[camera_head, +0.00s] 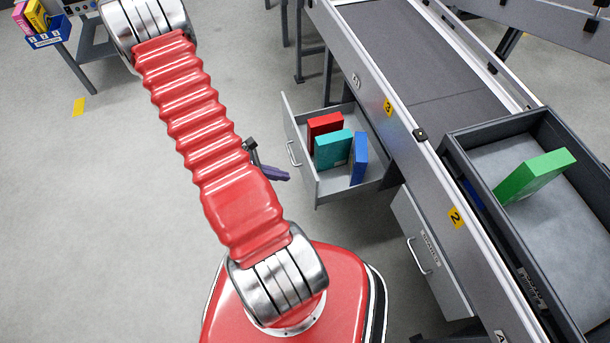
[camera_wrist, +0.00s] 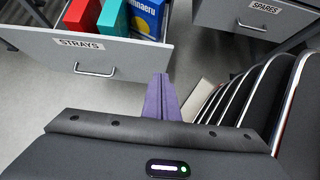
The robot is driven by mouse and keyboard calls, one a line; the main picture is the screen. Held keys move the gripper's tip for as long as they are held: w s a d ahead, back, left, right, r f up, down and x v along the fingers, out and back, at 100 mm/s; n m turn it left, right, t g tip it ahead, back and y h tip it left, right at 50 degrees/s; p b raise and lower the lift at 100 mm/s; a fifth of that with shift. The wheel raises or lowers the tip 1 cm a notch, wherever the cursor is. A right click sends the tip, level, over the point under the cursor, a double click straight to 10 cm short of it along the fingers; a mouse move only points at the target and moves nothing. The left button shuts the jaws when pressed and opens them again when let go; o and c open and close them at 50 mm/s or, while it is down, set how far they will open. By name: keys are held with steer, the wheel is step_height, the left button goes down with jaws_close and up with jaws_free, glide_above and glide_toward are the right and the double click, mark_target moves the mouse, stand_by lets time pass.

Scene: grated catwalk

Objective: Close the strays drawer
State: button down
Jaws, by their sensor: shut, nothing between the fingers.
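The strays drawer (camera_head: 304,165) is pulled open from under the conveyor in the head view. Its grey front, with the STRAYS label and a bar handle (camera_wrist: 95,71), shows at the upper left of the wrist view. Inside stand a red box (camera_head: 324,124), a teal box (camera_head: 333,150) and a blue box (camera_head: 359,160). My gripper (camera_head: 275,174) has purple fingers, shut and empty, just left of the drawer front in the head view. In the wrist view the fingers (camera_wrist: 161,98) point toward the drawer's right part, apart from the handle; contact cannot be told.
The spares drawer (camera_wrist: 256,19) is beside it and looks closed. A conveyor (camera_head: 420,60) runs above the drawers. A grey tray (camera_head: 560,245) with a green box (camera_head: 535,175) stands on the right. Open grey floor (camera_head: 110,200) lies to the left.

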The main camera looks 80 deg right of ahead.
mark_target(314, 177)
steer(key=shift+s+d+f, duration=0.7)
steer(key=shift+s, duration=0.45)
steer(key=shift+s+d+f, duration=0.65)
steer(key=shift+s, duration=0.55)
steer(key=shift+s+d+f, duration=0.7)
steer(key=shift+s, duration=0.45)
steer(key=shift+a, duration=0.25)
steer(key=shift+d, duration=0.3)
